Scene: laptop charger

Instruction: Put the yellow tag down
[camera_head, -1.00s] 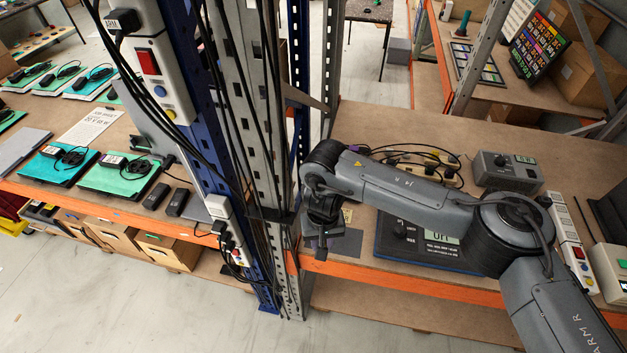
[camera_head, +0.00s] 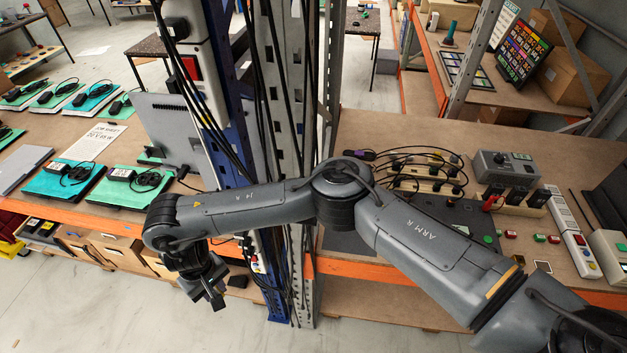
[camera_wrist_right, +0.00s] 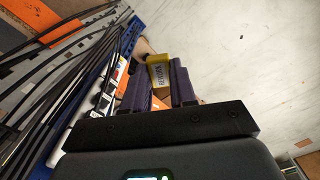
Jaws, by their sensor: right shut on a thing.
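The yellow tag (camera_wrist_right: 159,72), with dark lettering on it, sits between the two dark fingers of my right gripper (camera_wrist_right: 160,84) in the right wrist view. The gripper is shut on it, and pale floor shows behind. In the head view my right gripper (camera_head: 212,298) hangs in front of the left bench's edge, left of the blue post and over open floor. The tag cannot be made out there. My left gripper is not in view.
The blue post (camera_head: 225,90) with hanging black cables and power strips stands beside the gripper. The right bench carries a grey box (camera_head: 507,170) and several plugs. Cardboard boxes (camera_head: 105,258) stand under the left bench.

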